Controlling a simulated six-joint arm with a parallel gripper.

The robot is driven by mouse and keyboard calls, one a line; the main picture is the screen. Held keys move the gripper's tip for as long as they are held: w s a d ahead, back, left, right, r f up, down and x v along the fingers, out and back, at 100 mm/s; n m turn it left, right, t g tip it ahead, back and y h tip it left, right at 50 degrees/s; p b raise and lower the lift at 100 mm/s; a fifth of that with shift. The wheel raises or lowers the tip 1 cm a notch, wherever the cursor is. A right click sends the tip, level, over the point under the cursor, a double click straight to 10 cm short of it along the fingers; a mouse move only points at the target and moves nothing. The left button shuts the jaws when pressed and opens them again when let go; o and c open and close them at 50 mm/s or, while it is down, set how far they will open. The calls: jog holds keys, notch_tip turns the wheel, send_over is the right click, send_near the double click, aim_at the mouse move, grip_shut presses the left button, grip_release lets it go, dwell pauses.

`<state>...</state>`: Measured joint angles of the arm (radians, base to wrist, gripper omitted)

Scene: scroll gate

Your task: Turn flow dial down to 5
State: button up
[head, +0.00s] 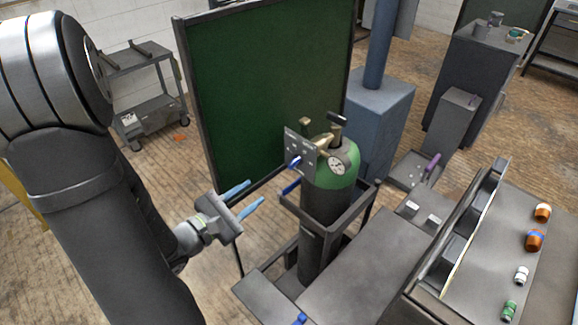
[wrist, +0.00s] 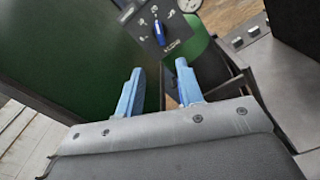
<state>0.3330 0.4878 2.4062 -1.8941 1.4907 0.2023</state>
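The flow dial shows as a small blue knob (head: 296,162) on a grey panel (head: 303,146) fixed to a green-topped gas cylinder (head: 347,179). In the wrist view the blue knob (wrist: 159,33) is long and narrow, on the grey panel (wrist: 148,45), beyond my fingertips. The dial's marks are too small to read. My gripper (head: 257,191) is left of and below the panel, apart from it. Its two blue fingers are spread with nothing between them, also in the wrist view (wrist: 159,68). A round white gauge (head: 337,166) sits right of the panel.
A dark frame (head: 318,229) surrounds the cylinder. A large green screen (head: 262,85) stands behind it. A bench with several small bottles (head: 534,240) is at the right. A cart (head: 142,85) stands at the back left. Open air lies between my gripper and the panel.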

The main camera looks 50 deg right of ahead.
aim_at(291, 166)
jog(key=d, duration=1.3)
jog(key=shift+d, duration=0.3)
grip_shut()
